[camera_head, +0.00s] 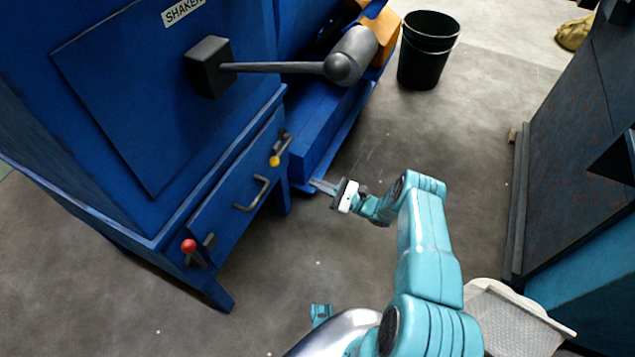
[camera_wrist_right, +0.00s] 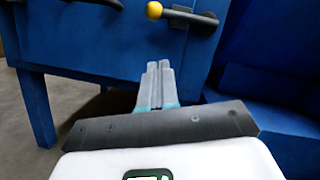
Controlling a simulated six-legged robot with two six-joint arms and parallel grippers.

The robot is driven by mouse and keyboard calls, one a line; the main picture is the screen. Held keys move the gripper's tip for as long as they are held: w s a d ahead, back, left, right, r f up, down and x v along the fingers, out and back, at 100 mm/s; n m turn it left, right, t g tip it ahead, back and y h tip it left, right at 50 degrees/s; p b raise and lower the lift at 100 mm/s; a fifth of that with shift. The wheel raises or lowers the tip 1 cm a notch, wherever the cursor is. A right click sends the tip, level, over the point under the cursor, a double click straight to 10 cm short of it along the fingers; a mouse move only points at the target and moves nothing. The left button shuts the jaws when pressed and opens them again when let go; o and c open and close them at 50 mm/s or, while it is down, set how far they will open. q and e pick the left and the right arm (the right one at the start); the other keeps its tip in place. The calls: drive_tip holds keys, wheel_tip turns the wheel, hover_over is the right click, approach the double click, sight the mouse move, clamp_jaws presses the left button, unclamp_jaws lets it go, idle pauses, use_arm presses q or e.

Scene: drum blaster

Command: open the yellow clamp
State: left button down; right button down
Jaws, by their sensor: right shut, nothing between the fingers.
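The yellow clamp shows as a dark lever with a yellow ball end (camera_head: 274,161) at the upper right of the blue drawer front in the head view. In the right wrist view its yellow ball (camera_wrist_right: 154,10) and dark handle (camera_wrist_right: 192,17) are at the top. My right gripper (camera_head: 318,184) is shut and empty, to the right of and below the yellow ball in the head view, apart from it. In the wrist view its fingers (camera_wrist_right: 157,75) are together and point toward the blue front below the clamp. My left gripper is not in view.
The blue shaker machine (camera_head: 120,110) fills the left, with a red-ball clamp (camera_head: 188,246) and a drawer handle (camera_head: 252,194). A grey hammer-like arm (camera_head: 290,67) juts out above. A black bucket (camera_head: 426,50) stands behind. A dark cabinet (camera_head: 575,150) is at right; floor between is clear.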

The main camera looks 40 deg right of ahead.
sight(283, 149)
drive_tip(key=w+a+r, duration=0.5)
drive_tip(key=w, duration=0.2)
drive_tip(key=shift+r, duration=0.15)
idle(0.3)
